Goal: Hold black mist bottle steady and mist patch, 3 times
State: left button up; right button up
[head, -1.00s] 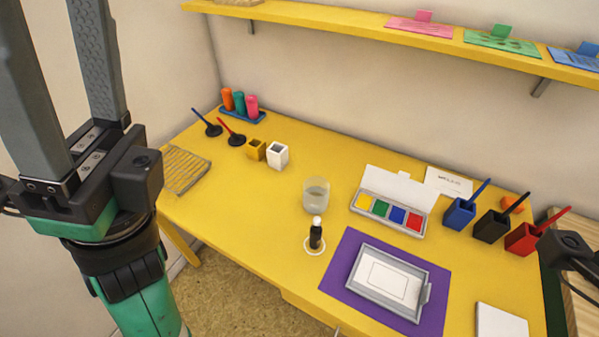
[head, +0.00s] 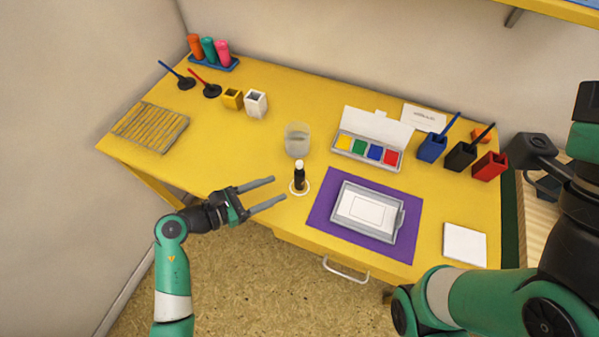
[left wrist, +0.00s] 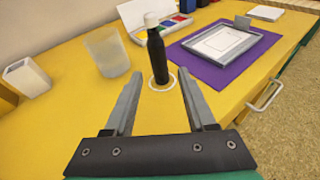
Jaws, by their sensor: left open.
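The black mist bottle (head: 299,178) with a white cap stands upright on a white ring at the front of the yellow table. My left gripper (head: 280,190) is open and empty, just left of the bottle, with its fingers pointing at it. In the left wrist view the bottle (left wrist: 157,52) stands beyond and between the two fingertips (left wrist: 160,85), not touching them. A white patch (head: 364,212) lies in a grey tray (head: 337,222) on a purple mat (head: 320,215). My right arm shows at the right, but its fingers are not in view.
A frosted cup (head: 297,140) stands just behind the bottle. An open paint box (head: 368,150) lies behind the mat. Blue, black and red holders (head: 432,147) stand at the back right. A white pad (head: 465,244) lies at the right.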

aim_at(296, 188)
pick_arm(q)
jog(key=shift+s+a+f+n, duration=0.3)
jog(key=shift+s+a+f, duration=0.15)
jog(key=shift+f, duration=0.25)
jog(key=shift+s+a+f, duration=0.1)
jog(key=shift+a+f, duration=0.05)
jog(key=shift+a, duration=0.25)
jog(key=shift+w+d+f, duration=0.2)
jog(key=shift+w+d, duration=0.05)
jog(key=b+x, duration=0.6)
jog(key=x, duration=0.2)
jog(key=shift+w+d+f, duration=0.15)
jog(key=shift+w+d, duration=0.3)
jog(key=shift+d, duration=0.05)
